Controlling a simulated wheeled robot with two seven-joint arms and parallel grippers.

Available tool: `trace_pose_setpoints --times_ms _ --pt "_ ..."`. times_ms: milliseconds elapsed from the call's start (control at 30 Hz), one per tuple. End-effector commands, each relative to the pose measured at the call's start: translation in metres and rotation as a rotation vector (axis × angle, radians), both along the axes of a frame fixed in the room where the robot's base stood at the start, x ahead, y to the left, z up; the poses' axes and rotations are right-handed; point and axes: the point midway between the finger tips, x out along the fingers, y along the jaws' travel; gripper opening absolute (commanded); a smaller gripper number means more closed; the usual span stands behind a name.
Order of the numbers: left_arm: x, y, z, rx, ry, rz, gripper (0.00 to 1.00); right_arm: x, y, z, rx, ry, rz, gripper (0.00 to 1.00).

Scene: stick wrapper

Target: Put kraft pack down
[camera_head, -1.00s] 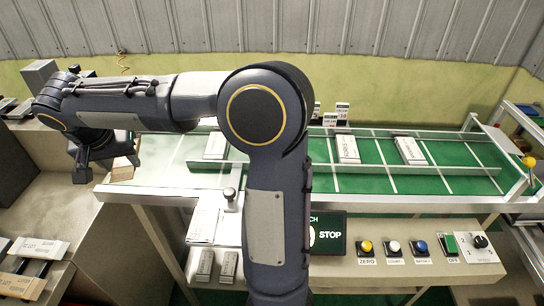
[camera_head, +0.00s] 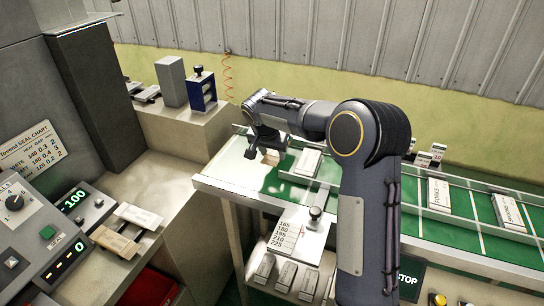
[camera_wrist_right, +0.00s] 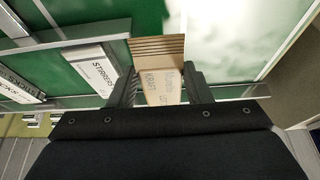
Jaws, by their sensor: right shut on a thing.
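The kraft pack (camera_wrist_right: 158,52) is brown, with a ridged end and printed lettering, in the right wrist view. My right gripper (camera_wrist_right: 162,90) is shut on it, with a dark finger on each side. In the head view my right gripper (camera_head: 266,142) is over the left end of the green conveyor (camera_head: 248,178). Only a small tan part of the pack (camera_head: 270,156) shows below it, and I cannot tell whether it touches the belt. My left gripper is not in view.
White packs lie in the conveyor lanes, one marked STIRRERS (camera_wrist_right: 98,70). Metal rails (camera_head: 300,180) divide the belt. A sealing machine with a green display (camera_head: 75,200) stands at the left, by a pale bench (camera_head: 150,180). The belt's front-left part is clear.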

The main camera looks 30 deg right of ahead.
Motion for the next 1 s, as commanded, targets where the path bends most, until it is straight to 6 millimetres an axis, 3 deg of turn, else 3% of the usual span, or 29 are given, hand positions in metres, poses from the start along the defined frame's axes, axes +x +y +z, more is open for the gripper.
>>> trace_pose_setpoints --times_ms 267,500,867,900,1000 --pt "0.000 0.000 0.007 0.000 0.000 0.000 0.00 0.014 -0.005 -0.017 0.000 0.001 -0.001 0.23" --pt "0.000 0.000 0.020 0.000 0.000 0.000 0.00 0.014 -0.005 -0.046 0.001 0.001 0.000 0.23" --pt "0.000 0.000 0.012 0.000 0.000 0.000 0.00 0.014 -0.004 -0.052 0.000 -0.001 0.000 0.23" --pt "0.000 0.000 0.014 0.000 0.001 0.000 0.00 0.014 -0.004 -0.050 0.000 -0.001 0.000 0.50" --pt "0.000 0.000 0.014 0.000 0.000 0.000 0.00 0.014 -0.004 -0.050 0.000 -0.001 0.000 0.63"
